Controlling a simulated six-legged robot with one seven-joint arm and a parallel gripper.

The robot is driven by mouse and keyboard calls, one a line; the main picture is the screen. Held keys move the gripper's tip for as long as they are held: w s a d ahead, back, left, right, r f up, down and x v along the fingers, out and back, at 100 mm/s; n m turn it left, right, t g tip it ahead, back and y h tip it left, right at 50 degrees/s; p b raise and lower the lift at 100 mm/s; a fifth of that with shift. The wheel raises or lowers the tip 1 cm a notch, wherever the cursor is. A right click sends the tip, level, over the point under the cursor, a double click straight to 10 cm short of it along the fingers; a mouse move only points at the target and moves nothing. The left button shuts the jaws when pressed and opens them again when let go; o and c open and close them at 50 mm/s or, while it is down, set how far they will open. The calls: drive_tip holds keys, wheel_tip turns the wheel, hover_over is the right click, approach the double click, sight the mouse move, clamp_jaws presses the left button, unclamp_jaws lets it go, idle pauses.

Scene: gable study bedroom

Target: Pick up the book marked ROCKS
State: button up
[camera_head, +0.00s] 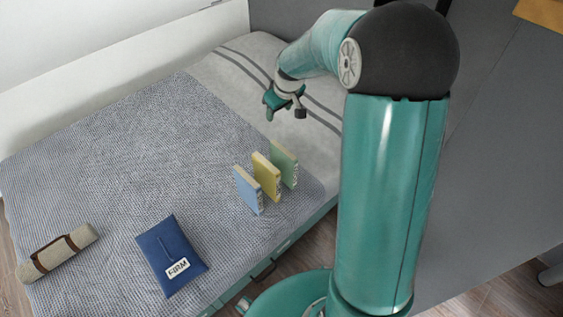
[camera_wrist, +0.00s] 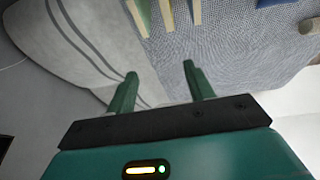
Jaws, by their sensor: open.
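Three thin books stand upright in a row on the bed in the head view: a blue book (camera_head: 247,190), a yellow book (camera_head: 267,177) and a green book (camera_head: 284,164). Their lettering is too small to read, so I cannot tell which is marked ROCKS. My gripper (camera_head: 284,106) is above the bed, beyond the books and apart from them. In the wrist view my gripper (camera_wrist: 158,82) is open with nothing between its fingers. The lower ends of the green book (camera_wrist: 143,12), the yellow book (camera_wrist: 167,15) and the blue book (camera_wrist: 196,10) show at the top edge.
A navy pouch labelled FIRM (camera_head: 170,252) and a rolled beige bundle with brown straps (camera_head: 57,253) lie on the bed's grey woven blanket (camera_head: 130,160). A grey wall panel (camera_head: 490,150) stands right of my arm. The blanket's middle is clear.

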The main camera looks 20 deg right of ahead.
drive_tip(key=w+d+f, duration=0.2)
drive_tip(key=w+f, duration=0.1)
drive_tip(key=f, duration=0.3)
drive_tip(key=w+d+f, duration=0.2)
drive_tip(key=f, duration=0.4)
drive_tip(key=y, duration=0.1)
approach(286, 151)
drive_tip(key=shift+n, duration=0.3)
drive_tip(key=x, duration=0.7)
drive_tip(key=shift+w+a, duration=0.1)
drive_tip(key=shift+a, duration=0.15)
drive_tip(key=shift+x, duration=2.8)
drive_tip(key=shift+d+f, duration=0.1)
drive_tip(key=shift+f, duration=0.2)
clamp_jaws()
